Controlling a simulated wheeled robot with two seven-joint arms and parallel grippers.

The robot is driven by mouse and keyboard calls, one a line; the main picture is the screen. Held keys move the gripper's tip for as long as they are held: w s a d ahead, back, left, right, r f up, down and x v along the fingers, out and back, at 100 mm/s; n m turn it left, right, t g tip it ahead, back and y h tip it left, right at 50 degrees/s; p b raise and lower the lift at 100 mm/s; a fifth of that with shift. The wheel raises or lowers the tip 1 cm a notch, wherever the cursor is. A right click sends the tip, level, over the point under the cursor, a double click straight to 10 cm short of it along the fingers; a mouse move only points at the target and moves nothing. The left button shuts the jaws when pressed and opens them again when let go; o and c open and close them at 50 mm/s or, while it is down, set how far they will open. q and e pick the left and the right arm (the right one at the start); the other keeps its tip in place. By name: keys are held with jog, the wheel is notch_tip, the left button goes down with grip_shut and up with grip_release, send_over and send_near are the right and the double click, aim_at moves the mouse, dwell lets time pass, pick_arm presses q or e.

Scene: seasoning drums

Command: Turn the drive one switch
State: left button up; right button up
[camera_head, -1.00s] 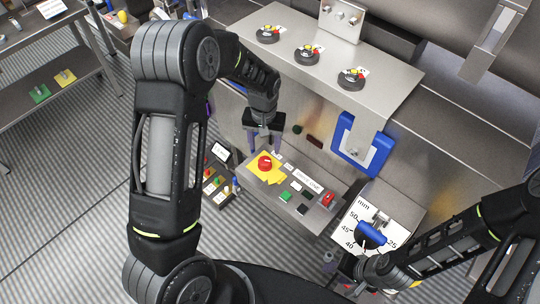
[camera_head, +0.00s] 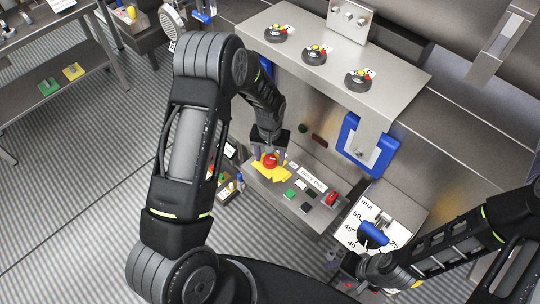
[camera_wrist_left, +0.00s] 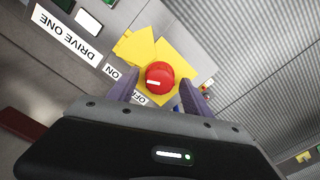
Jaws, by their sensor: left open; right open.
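The drive one switch is a round red knob (camera_wrist_left: 160,75) with a white mark, on a yellow plate (camera_wrist_left: 178,52). ON and OFF labels and a DRIVE ONE label (camera_wrist_left: 67,35) are beside it in the left wrist view. In the head view the red knob (camera_head: 270,160) sits at the left part of the sloped grey panel. My left gripper (camera_head: 268,153) is open over the knob, with a finger on either side of it; whether they touch it I cannot tell. It also shows in the left wrist view (camera_wrist_left: 160,92).
Green, black and red buttons (camera_head: 332,198) sit on the panel's right part. A steel shelf with several dark knobs (camera_head: 315,55) and a blue bracket (camera_head: 366,148) are above.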

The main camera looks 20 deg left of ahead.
pick_arm(q)
jog(key=shift+c, duration=0.6)
grip_shut()
dwell(0.8)
